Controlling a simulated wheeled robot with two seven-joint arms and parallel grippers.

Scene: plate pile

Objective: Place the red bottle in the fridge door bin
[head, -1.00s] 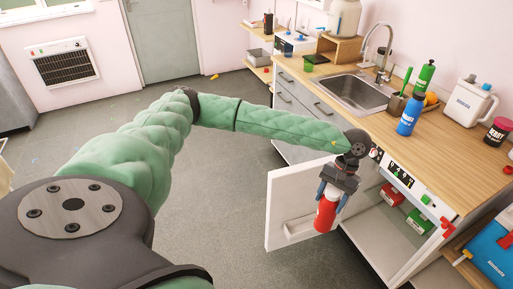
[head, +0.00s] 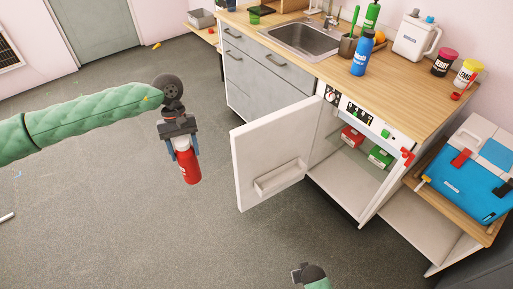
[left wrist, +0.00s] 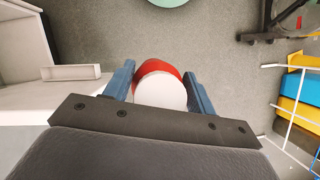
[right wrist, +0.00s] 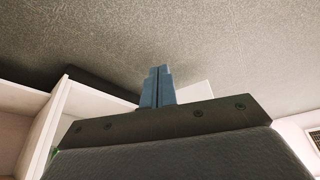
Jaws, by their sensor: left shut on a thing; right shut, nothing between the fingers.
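The red bottle (head: 189,166) has a white cap end and hangs, slightly tilted, in my left gripper (head: 184,153), to the left of the open fridge door. In the left wrist view the bottle (left wrist: 157,72) sits between the two blue fingers. The fridge door (head: 262,150) stands open with its inner face showing. The white door bin (head: 280,177) is low on that face; it also shows in the left wrist view (left wrist: 70,72). My right gripper (right wrist: 158,87) is shut and empty in the right wrist view; its fingertips are unclear in the head view.
The fridge holds a red box (head: 352,136) and a green box (head: 380,157). The wooden counter (head: 420,85) above carries a blue bottle (head: 362,54), jars and a jug. A blue cooler (head: 472,178) stands at the right. The floor left of the door is clear.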

